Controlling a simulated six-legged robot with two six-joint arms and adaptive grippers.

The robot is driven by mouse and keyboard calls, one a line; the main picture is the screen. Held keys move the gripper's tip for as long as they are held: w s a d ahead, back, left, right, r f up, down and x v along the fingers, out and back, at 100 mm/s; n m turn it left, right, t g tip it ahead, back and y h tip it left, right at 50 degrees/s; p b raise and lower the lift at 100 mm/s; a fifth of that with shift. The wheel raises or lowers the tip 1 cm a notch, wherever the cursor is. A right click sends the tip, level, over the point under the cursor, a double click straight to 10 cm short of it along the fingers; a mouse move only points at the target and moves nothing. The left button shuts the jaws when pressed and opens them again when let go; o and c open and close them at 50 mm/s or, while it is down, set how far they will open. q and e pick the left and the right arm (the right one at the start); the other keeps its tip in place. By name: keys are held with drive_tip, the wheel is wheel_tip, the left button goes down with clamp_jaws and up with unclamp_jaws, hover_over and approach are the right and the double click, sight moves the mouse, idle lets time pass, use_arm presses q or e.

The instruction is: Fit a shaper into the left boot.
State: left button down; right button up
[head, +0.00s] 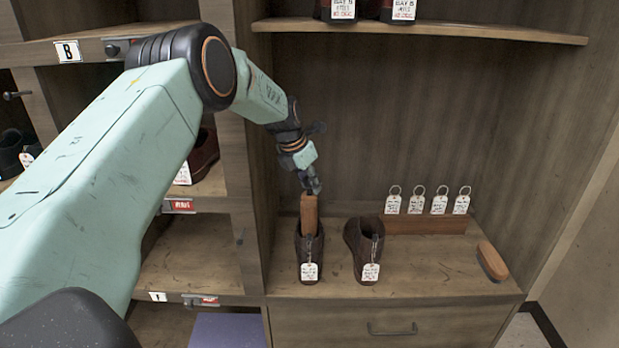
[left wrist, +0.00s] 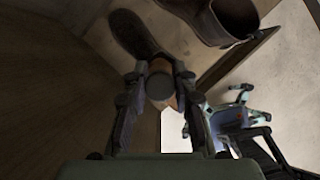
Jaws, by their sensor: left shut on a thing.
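The left boot (head: 310,262), dark brown with a white tag, stands upright on the shelf and also shows in the left wrist view (left wrist: 135,35). My left gripper (head: 312,187) is shut on the top of a brown wooden shaper (head: 309,215), which also shows between the fingers in the left wrist view (left wrist: 160,85). The shaper stands nearly upright, its lower part hidden at the boot's opening. I cannot tell how deep it sits. The right boot (head: 362,250), also tagged, stands to the right and shows in the left wrist view (left wrist: 222,18). My right gripper is not seen.
A wooden rack (head: 425,226) with several tags on rings stands behind the right boot. A brown brush-like block (head: 492,262) lies at the shelf's right. A divider wall (head: 238,170) is close on the left. An upper shelf (head: 430,33) holds tagged footwear.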

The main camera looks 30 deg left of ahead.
use_arm(q)
drive_tip(key=shift+f, duration=0.8)
drive_tip(key=shift+f+b, duration=0.3)
drive_tip(key=shift+f, duration=0.35)
drive_tip(key=shift+f+b, duration=1.15)
drive_tip(key=shift+f, duration=1.65)
drive_tip(key=shift+s, duration=0.1)
drive_tip(key=shift+d, duration=0.1)
drive_tip(key=c, duration=1)
unclamp_jaws()
